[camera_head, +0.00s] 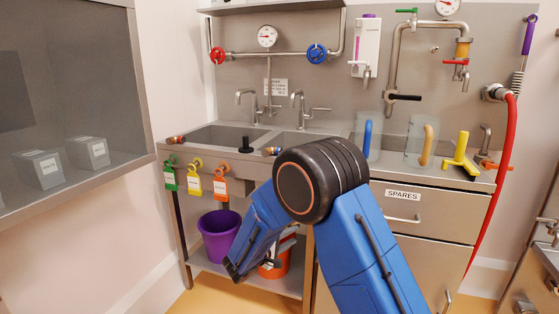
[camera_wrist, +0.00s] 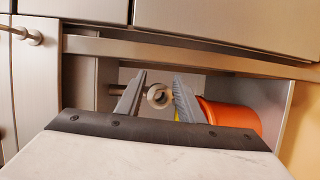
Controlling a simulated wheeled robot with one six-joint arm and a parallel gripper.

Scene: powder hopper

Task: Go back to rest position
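My blue arm crosses the middle of the head view in front of the sink bench, bent at a black elbow. Its forearm hangs down beside the lower shelf. My gripper (camera_wrist: 158,88) shows in the wrist view with two grey fingers apart and nothing seen held between them. A round metal pipe end or knob (camera_wrist: 158,96) shows in the gap, seemingly beyond the fingers. In the head view the fingers are mostly hidden by the forearm and hard to make out against the orange bucket (camera_head: 277,266). The bucket also shows right of the fingers in the wrist view (camera_wrist: 237,117).
A purple bucket (camera_head: 219,236) stands on the lower shelf, left of my forearm. Green, yellow and orange tags (camera_head: 193,181) hang from the bench front. A drawer marked SPARES (camera_head: 402,204) is right of my elbow. A red hose (camera_head: 493,190) hangs at the right.

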